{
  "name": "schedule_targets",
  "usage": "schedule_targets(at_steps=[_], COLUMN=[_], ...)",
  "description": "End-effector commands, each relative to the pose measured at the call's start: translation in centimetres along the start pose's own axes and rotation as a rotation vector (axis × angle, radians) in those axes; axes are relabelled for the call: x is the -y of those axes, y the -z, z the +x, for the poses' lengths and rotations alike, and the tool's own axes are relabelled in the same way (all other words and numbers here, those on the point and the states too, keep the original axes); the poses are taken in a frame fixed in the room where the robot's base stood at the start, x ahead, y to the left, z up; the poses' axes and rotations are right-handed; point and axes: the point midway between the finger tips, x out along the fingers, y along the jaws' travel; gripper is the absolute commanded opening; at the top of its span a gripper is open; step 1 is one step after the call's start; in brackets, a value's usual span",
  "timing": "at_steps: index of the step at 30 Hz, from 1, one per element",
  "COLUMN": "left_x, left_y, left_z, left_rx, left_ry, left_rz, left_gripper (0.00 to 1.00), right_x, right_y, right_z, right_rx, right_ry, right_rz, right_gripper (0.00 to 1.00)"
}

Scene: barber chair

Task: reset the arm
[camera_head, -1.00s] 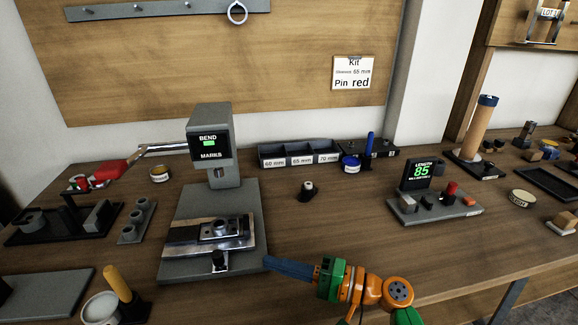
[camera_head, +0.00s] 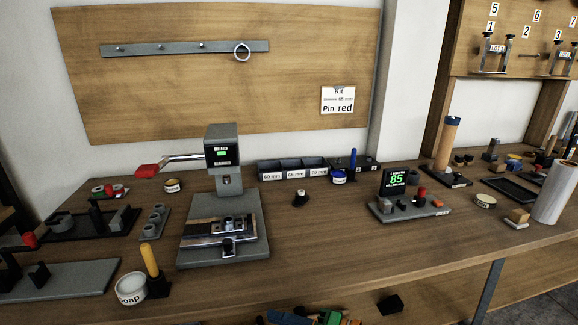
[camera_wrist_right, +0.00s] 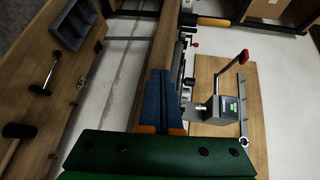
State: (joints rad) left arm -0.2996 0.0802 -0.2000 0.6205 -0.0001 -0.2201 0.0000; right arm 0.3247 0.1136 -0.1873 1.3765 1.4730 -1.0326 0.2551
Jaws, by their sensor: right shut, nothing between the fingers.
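My right gripper (camera_head: 272,317) is at the bottom edge of the head view, below the front edge of the workbench (camera_head: 330,245). Only its blue fingers and parts of its green and orange arm show there. In the right wrist view its blue fingers (camera_wrist_right: 163,80) lie together, shut and empty, touching nothing that I can see. The bend press (camera_head: 222,150) with its red-tipped lever (camera_head: 147,171) stands on the bench, well apart from the gripper. The press also shows turned sideways in the wrist view (camera_wrist_right: 215,108). My left gripper is not in view.
The length gauge (camera_head: 396,180) reads 85. A labelled three-part bin (camera_head: 290,172) stands behind a small dark-based knob (camera_head: 300,197). A soap tin (camera_head: 130,288) and yellow-handled tool (camera_head: 150,261) are at front left. The bench's middle front is clear.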

Motion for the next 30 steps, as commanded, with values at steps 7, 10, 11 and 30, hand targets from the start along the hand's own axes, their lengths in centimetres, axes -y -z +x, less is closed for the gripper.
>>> schedule_targets(at_steps=[7, 10, 11, 30], left_x=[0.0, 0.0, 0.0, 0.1], left_y=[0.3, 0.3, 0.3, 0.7], left_z=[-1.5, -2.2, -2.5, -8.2], left_rx=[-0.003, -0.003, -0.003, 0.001], left_ry=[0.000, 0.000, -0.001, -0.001], left_rz=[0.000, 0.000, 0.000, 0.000], left_gripper=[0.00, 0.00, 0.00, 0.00], right_x=[-8.2, -13.0, -14.6, -36.3], right_y=[0.5, 0.0, -0.3, -23.9], right_z=[-1.2, -2.7, -3.3, -27.5], right_rx=[-0.115, -0.160, -0.171, 0.346], right_ry=[-0.235, -0.378, -0.428, -1.344], right_rz=[0.017, 0.007, 0.003, -0.602], right_gripper=[0.00, 0.00, 0.00, 0.00])
